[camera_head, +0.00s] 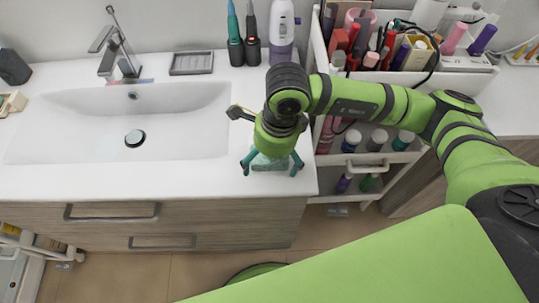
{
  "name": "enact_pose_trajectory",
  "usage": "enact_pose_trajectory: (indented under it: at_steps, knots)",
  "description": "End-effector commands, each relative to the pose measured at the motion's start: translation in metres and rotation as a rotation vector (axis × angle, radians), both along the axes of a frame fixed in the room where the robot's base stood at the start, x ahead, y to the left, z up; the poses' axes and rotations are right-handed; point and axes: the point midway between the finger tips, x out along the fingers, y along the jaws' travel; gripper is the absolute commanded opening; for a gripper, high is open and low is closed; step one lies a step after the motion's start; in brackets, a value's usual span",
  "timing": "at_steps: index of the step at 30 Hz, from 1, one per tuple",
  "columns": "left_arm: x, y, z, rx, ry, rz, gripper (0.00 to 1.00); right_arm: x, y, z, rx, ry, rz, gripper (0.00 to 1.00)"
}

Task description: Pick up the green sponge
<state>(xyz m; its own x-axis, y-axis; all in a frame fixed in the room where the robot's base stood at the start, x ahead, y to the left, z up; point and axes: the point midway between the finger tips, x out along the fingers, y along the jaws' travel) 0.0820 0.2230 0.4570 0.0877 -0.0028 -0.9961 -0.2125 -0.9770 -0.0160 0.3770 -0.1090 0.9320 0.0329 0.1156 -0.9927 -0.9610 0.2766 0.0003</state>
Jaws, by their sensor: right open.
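The green sponge (268,163) lies on the white countertop near its front edge, to the right of the sink. It looks pale grey-green and is partly hidden under my right gripper. My right gripper (272,168) points down over the sponge with its teal fingers apart, one on the sponge's left side and one on its right. Whether the fingers touch the sponge cannot be told. My left gripper is not in view.
A white sink (75,135) with a dark faucet (116,50) fills the left of the counter. A soap dish (191,63) and electric toothbrushes (236,45) stand along the back. A cosmetics cart (385,158) with several bottles stands right of the counter.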

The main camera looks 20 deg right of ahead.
Motion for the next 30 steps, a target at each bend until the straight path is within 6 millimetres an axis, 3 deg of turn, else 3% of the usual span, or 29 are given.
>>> enact_pose_trajectory:
  at_steps: [15,19,20,30]
  knots:
    - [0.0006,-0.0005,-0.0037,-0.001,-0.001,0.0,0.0,0.0001,-0.0001,-0.0013,0.0,-0.001,0.0,1.0]
    - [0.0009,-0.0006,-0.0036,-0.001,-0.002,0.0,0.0,0.0001,-0.0001,-0.0014,0.0,-0.001,0.0,0.48]
    - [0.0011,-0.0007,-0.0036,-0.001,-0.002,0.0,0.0,0.0002,-0.0001,-0.0014,0.0,-0.001,0.0,0.43]
    - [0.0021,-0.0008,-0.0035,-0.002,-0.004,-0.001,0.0,-0.0004,0.0,-0.002,-0.001,0.001,0.0,0.42]
